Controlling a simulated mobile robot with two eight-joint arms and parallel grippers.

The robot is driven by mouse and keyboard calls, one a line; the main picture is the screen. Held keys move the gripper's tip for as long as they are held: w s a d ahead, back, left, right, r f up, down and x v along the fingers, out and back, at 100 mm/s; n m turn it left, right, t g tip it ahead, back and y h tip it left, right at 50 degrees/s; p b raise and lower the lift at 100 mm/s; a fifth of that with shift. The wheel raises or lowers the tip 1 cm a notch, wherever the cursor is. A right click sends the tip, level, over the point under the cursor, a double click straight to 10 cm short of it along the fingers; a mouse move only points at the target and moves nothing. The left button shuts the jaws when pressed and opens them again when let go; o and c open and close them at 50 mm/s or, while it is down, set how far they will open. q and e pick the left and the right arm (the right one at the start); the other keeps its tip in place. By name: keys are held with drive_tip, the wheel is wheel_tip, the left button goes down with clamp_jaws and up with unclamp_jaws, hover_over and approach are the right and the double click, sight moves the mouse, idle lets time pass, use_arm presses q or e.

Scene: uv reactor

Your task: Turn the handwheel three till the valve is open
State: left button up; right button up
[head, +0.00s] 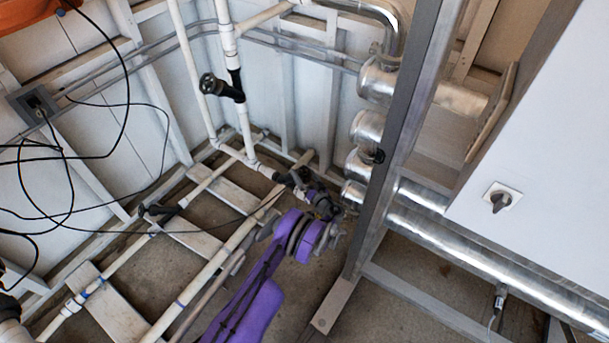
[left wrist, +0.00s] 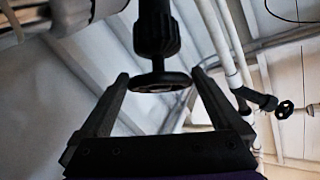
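In the left wrist view a black handwheel (left wrist: 160,82) on a dark valve stem hangs between the fingers of my left gripper (left wrist: 160,76). The fingers are apart, one on each side of the wheel's rim. The right fingertip is very close to the rim; I cannot tell if it touches. In the head view my purple left arm reaches to the low pipes, and its gripper (head: 322,200) is partly hidden among dark valve parts (head: 285,179). I cannot read any number on the wheel or tell the valve's state. My right gripper is not in view.
Another black handwheel (head: 208,84) sits on the upright white pipe, and a black valve handle (head: 155,212) on a low pipe. A grey steel post (head: 385,165) and shiny pipes (head: 480,260) stand close right of my gripper. Black cables (head: 125,105) hang at left.

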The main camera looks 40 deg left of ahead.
sight(304, 173)
use_arm(q)
wheel_tip(304, 173, up, 10)
drive_tip(key=p, duration=0.2)
drive_tip(key=shift+p, duration=0.35)
